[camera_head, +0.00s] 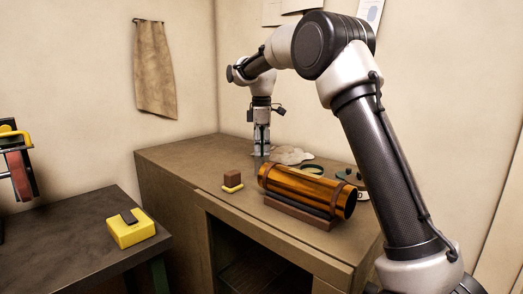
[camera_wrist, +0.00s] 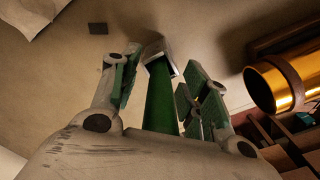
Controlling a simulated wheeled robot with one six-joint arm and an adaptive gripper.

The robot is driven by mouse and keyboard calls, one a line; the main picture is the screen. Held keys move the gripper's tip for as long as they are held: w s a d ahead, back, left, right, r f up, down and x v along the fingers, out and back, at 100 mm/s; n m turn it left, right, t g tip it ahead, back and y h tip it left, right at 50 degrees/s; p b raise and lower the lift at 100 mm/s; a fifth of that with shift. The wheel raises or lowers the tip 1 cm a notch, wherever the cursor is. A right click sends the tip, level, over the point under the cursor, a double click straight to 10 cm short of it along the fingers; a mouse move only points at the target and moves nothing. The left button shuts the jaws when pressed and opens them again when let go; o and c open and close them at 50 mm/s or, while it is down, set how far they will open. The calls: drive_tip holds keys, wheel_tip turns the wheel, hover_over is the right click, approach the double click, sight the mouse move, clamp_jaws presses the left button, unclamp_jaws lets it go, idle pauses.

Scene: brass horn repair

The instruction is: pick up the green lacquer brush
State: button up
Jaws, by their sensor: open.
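The green lacquer brush (camera_wrist: 160,103) shows in the wrist view as a green handle with a metal ferrule at its far end. It lies between the two fingers of my gripper (camera_wrist: 158,78), with the lower part of the handle hidden by the gripper body. The fingers stand apart on either side, and a gap shows on the right side. In the head view my gripper (camera_head: 261,150) points down at the back of the brown workbench (camera_head: 185,160). I cannot make out the brush clearly there.
An amber-brass tube (camera_head: 302,190) rests on a wooden cradle in front of my gripper. A brown block (camera_head: 232,176) sits on a yellow piece to its left. A pale crumpled cloth (camera_head: 291,155) lies just right of my gripper. A wall stands close behind.

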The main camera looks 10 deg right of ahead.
clamp_jaws()
idle(0.3)
wheel_tip(320, 180, up, 10)
idle(0.4)
